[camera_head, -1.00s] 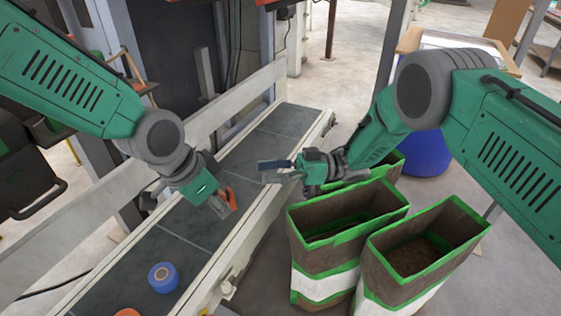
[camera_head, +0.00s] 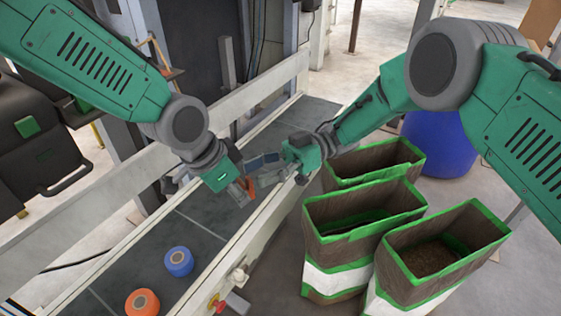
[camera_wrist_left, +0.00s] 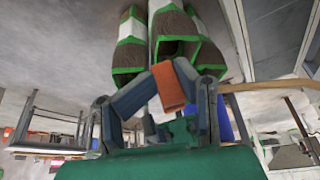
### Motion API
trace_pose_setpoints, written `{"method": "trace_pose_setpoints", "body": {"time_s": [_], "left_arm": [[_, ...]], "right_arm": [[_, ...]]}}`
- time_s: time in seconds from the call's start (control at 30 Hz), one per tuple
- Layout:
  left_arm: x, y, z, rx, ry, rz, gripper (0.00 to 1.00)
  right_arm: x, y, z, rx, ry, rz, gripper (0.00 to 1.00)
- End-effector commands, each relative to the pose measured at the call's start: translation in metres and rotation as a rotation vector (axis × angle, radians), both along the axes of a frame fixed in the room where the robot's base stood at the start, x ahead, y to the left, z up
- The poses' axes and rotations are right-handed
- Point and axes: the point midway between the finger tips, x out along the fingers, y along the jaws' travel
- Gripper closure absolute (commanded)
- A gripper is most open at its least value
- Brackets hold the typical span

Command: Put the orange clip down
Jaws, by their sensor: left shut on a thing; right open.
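The orange clip (camera_head: 251,187) is in my left gripper (camera_head: 242,192), held above the conveyor near its right-hand rail. In the left wrist view the clip (camera_wrist_left: 168,87) shows as an orange block between the dark fingers (camera_wrist_left: 160,88). My left gripper is shut on it. My right gripper (camera_head: 266,168) is open, right beside the left gripper and the clip. The two grippers overlap in the head view, so I cannot tell whether the right fingers touch the clip.
A blue roll (camera_head: 178,261) and an orange roll (camera_head: 142,302) lie on the dark conveyor belt (camera_head: 206,236). Open bags with green rims (camera_head: 365,222) stand to the right of the conveyor. A blue drum (camera_head: 440,146) stands behind them. The belt between the rolls and the grippers is clear.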

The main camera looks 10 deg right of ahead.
Motion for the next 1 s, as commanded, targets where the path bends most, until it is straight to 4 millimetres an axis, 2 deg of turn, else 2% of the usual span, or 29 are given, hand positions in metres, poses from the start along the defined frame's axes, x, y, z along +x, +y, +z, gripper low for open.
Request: {"method": "trace_pose_setpoints", "body": {"time_s": [0.2, 0.5, 0.53, 0.63, 0.67, 0.73, 0.77, 0.83, 0.87, 1.0], "left_arm": [[0.0, 0.0, 0.0, 0.0, 0.0, 0.0, 0.98], [0.0, 0.0, 0.0, 0.0, 0.0, 0.0, 0.98], [0.0, 0.0, 0.0, 0.0, 0.0, 0.0, 0.98], [0.0, 0.0, 0.0, 0.0, 0.0, 0.0, 0.98], [0.0, 0.0, 0.0, 0.0, 0.0, 0.0, 0.98], [0.0, 0.0, 0.0, 0.0, 0.0, 0.0, 0.98], [0.0, 0.0, 0.0, 0.0, 0.0, 0.0, 0.71], [0.0, 0.0, 0.0, 0.0, 0.0, 0.0, 0.47], [0.0, 0.0, 0.0, 0.0, 0.0, 0.0, 0.39], [0.0, 0.0, 0.0, 0.0, 0.0, 0.0, 0.39]], "right_arm": [[-0.008, 0.017, 0.0, 0.0, 0.0, 0.0, 0.57], [-0.009, 0.019, 0.0, 0.0, 0.0, -0.001, 0.57], [-0.009, 0.019, 0.0, 0.0, 0.0, -0.001, 0.6], [-0.009, 0.019, 0.0, 0.0, 0.0, -0.001, 0.96], [-0.009, 0.019, 0.0, 0.0, 0.0, -0.001, 1.0], [-0.009, 0.019, 0.0, 0.0, 0.0, -0.001, 1.0], [-0.009, 0.019, 0.0, 0.0, 0.0, -0.001, 1.0], [-0.009, 0.019, 0.0, 0.0, 0.0, -0.001, 1.0], [-0.009, 0.019, 0.0, 0.0, 0.0, -0.001, 1.0], [-0.009, 0.019, 0.0, 0.0, 0.0, -0.001, 1.0]]}}
